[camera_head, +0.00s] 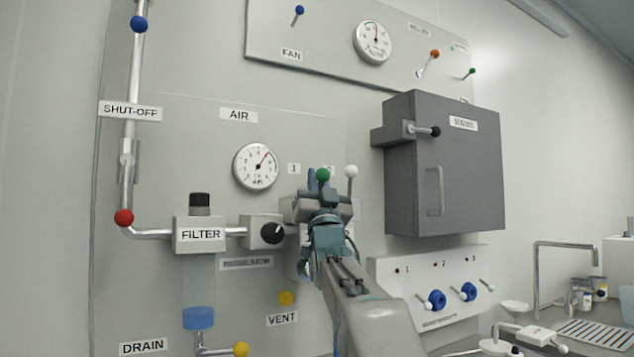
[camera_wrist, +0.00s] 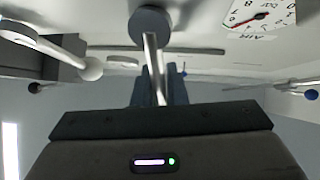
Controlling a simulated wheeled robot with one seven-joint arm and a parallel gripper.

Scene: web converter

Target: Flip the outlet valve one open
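The outlet valves sit right of the AIR gauge. A label "1" (camera_head: 293,168) shows at the left, and a second label is mostly hidden by my gripper. A green-knobbed lever (camera_head: 322,174) and a white-knobbed lever (camera_head: 351,171) stand close together. My gripper (camera_head: 318,178) points at the panel with its blue fingers around the green knob. In the wrist view, a grey lever rod (camera_wrist: 151,60) runs from a round hub down between my fingers (camera_wrist: 160,85). Its lower end is hidden. The white knob (camera_wrist: 92,68) is to the left. Whether the fingers grip the rod is unclear.
The AIR gauge (camera_head: 256,166) and a black-knobbed regulator (camera_head: 270,232) are left of my arm. A grey cabinet (camera_head: 470,165) juts out at the right, with a black-tipped handle. Blue valves (camera_head: 437,299) are below it.

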